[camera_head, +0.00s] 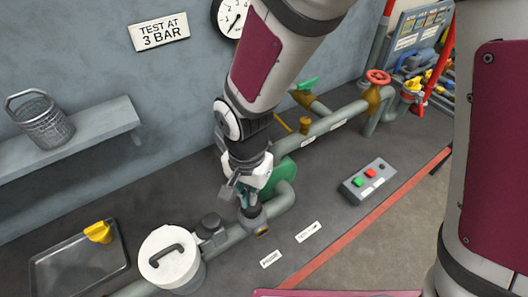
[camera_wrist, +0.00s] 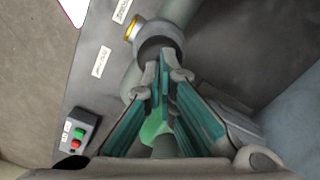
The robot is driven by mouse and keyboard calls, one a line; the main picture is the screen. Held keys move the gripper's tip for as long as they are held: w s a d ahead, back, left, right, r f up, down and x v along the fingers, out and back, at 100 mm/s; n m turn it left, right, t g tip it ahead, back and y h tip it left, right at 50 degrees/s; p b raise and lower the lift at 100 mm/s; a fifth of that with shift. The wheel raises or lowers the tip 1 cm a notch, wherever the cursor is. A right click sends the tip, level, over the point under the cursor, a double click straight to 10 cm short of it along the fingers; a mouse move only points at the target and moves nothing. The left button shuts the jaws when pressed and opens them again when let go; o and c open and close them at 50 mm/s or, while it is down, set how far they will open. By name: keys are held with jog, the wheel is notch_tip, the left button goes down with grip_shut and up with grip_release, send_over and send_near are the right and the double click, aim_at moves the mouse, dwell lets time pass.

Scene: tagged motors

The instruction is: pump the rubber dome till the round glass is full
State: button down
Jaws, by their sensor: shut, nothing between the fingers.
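My gripper (camera_head: 246,204) is shut and empty, pointing down over a round grey fitting on the pipe. In the wrist view its teal fingers (camera_wrist: 161,68) meet at the tips over the fitting's dark rounded top (camera_wrist: 158,44), which looks like the rubber dome. The fingertips hide part of this top, and I cannot tell whether they touch it. A small brass-ringed round port (camera_head: 263,232) on the fitting's side looks like the round glass. Its ring also shows in the wrist view (camera_wrist: 132,30).
A green pump body (camera_head: 283,174) stands just behind my gripper. A white lidded pot (camera_head: 170,257) and a tray (camera_head: 78,268) are at left. A button box (camera_head: 367,180) is at right. Pipes (camera_head: 325,124) run along the wall. The bench front is mostly clear.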

jog(key=shift+f, duration=1.2)
notch_tip(320, 180, up, 4)
jog(key=shift+s+f+p, duration=0.1)
jog(key=shift+f+p, duration=0.1)
jog(key=shift+p, duration=0.9)
jog(key=shift+f, duration=0.1)
jog(key=shift+f, duration=0.65)
jog(key=shift+f, duration=0.35)
